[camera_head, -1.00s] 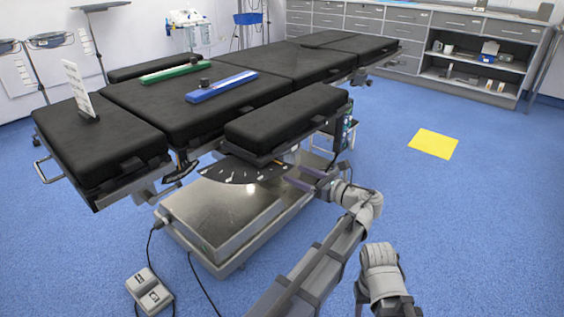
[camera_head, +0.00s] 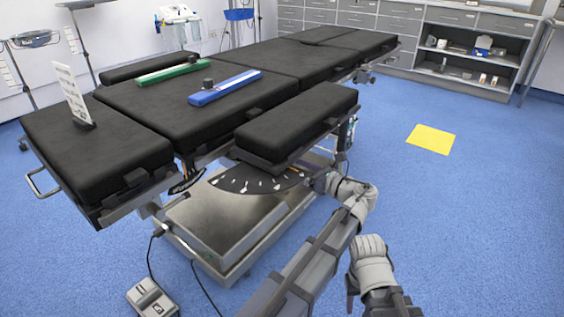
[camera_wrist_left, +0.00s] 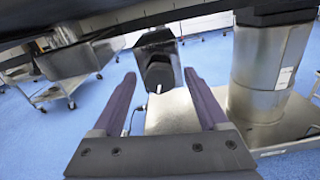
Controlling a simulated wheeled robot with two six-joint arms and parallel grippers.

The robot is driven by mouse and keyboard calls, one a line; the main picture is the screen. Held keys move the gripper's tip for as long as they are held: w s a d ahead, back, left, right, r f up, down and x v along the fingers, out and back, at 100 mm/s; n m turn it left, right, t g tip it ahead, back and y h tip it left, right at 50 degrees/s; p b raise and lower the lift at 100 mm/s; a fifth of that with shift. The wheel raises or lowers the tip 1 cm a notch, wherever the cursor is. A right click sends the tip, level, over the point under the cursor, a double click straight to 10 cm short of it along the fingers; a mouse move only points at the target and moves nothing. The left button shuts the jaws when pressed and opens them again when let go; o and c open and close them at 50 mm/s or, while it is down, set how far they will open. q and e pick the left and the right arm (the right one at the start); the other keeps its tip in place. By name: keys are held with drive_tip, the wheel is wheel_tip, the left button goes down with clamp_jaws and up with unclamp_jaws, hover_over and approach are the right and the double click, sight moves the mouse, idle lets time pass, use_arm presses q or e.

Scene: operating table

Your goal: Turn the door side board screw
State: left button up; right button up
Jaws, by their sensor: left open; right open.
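The near side board (camera_head: 296,122) is a black pad along the near edge of the operating table (camera_head: 160,110). My left gripper reaches under its right end in the head view, and its fingers are mostly hidden there. In the left wrist view my left gripper (camera_wrist_left: 160,78) is open with two purple fingers. A black block-like knob (camera_wrist_left: 157,55) with a small white pin hangs ahead, between the fingertips in the picture; contact cannot be told. This may be the screw. My right gripper (camera_head: 352,288) is low at the front, partly hidden by its arm, away from the table.
A dark plate with white marks (camera_head: 250,178) shows below the side board, above the metal base (camera_head: 215,222). In the left wrist view a metal column (camera_wrist_left: 262,70) stands right and the table's underside is overhead. A foot pedal (camera_head: 150,298) lies front left.

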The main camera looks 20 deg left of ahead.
use_arm(q)
drive_tip(key=shift+a, duration=0.1)
clamp_jaws()
idle(0.6)
